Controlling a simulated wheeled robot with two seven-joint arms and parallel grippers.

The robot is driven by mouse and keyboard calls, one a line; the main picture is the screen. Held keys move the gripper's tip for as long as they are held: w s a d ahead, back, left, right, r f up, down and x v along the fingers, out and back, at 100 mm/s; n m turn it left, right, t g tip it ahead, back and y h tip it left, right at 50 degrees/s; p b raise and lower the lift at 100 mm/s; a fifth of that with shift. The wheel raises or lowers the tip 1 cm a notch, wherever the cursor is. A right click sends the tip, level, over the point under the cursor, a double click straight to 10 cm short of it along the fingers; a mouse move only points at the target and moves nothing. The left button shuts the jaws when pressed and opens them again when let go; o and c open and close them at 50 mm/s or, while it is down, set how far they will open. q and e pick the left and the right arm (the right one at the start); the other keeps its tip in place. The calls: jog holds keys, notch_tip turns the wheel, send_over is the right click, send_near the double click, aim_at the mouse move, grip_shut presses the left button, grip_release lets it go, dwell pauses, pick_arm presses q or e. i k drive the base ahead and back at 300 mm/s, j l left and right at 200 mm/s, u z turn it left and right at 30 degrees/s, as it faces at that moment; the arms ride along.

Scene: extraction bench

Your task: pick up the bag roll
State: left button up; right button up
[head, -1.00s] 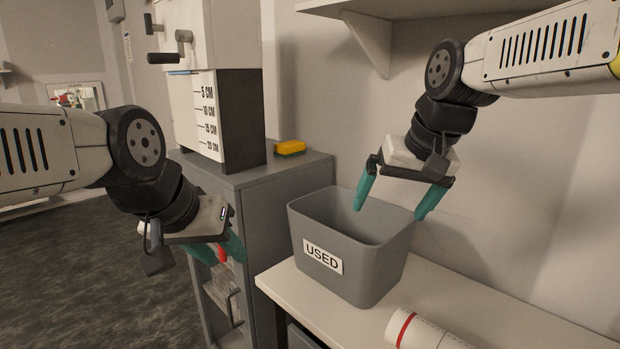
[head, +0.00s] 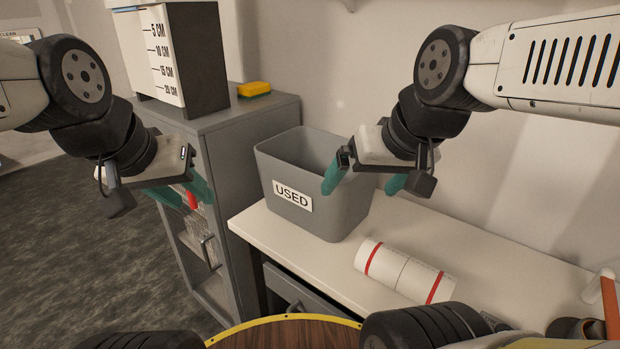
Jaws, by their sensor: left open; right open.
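The bag roll (head: 402,272) is a white cylinder with red bands, lying on its side on the pale bench (head: 305,248), right of the grey bin. My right gripper (head: 366,183) is open and empty. It hangs in the air above and behind the roll, its teal fingers in front of the bin's right side in the picture. My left gripper (head: 178,192) is open in front of the grey cabinet at the left, well away from the roll.
The grey bin (head: 334,215) labelled USED stands open on the bench. A grey cabinet (head: 243,128) at left bears a yellow sponge (head: 254,89) and a box with a centimetre scale (head: 202,60). A white and orange item (head: 609,300) stands at the right edge.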

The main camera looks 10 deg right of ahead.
aim_at(424, 283)
jog(key=z, duration=1.25)
